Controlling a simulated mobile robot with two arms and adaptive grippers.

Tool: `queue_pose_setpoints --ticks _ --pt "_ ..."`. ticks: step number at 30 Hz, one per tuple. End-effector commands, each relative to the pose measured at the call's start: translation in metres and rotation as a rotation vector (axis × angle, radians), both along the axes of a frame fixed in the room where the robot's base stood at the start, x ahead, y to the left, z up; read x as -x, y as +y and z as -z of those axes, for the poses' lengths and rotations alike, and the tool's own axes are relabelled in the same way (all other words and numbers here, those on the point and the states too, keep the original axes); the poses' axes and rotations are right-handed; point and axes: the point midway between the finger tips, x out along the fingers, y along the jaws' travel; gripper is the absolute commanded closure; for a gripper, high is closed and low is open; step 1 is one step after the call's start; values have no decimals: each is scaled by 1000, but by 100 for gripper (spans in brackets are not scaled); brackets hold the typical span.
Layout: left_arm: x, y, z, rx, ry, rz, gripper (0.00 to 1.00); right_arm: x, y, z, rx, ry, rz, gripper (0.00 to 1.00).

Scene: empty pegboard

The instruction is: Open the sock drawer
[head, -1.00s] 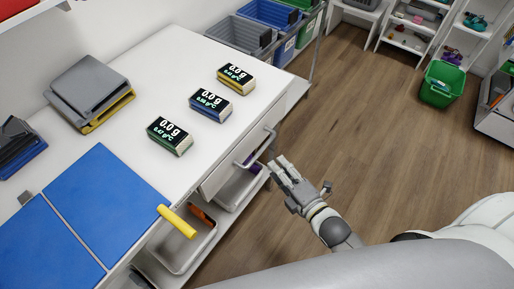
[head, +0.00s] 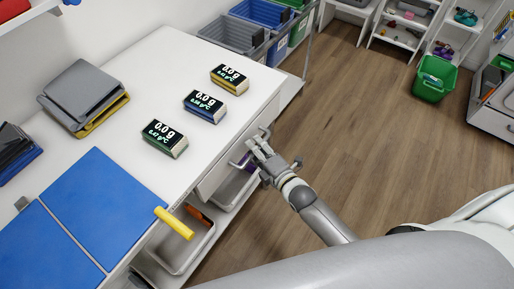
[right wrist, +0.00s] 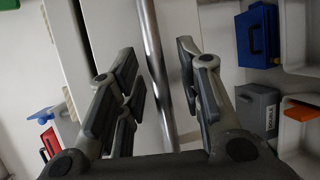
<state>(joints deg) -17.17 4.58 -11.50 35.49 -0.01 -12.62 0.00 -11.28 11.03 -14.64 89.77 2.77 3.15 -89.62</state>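The drawer (head: 212,178) is in the front of the white workbench and looks shut. Its metal bar handle (head: 265,133) is partly hidden behind my right gripper (head: 258,149) in the head view. In the right wrist view the handle (right wrist: 151,45) runs as a shiny bar between the two spread fingers of my right gripper (right wrist: 157,65). Gaps show on both sides of the bar, so the fingers are open around it and not clamped. No label on the drawer is readable. My left gripper is not in view.
Several small scales, one of them the blue scale (head: 205,104), stand on the workbench (head: 165,75). A yellow bar (head: 174,223) juts from the bench edge. A grey tray (head: 175,250) sits below. The wooden floor (head: 335,120) right of the bench is clear.

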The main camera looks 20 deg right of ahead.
Motion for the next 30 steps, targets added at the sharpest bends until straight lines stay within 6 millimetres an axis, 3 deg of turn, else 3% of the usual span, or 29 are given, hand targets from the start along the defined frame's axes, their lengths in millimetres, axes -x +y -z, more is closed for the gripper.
queue_pose_setpoints --ticks 2,10,23,30 --pt "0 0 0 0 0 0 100 0 0 0 0 0 0 68" --pt "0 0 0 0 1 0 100 0 0 0 0 0 0 100" --pt "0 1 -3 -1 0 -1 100 6 -4 0 2 1 0 100" --pt "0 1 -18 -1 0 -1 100 43 -32 -1 6 7 -1 100"
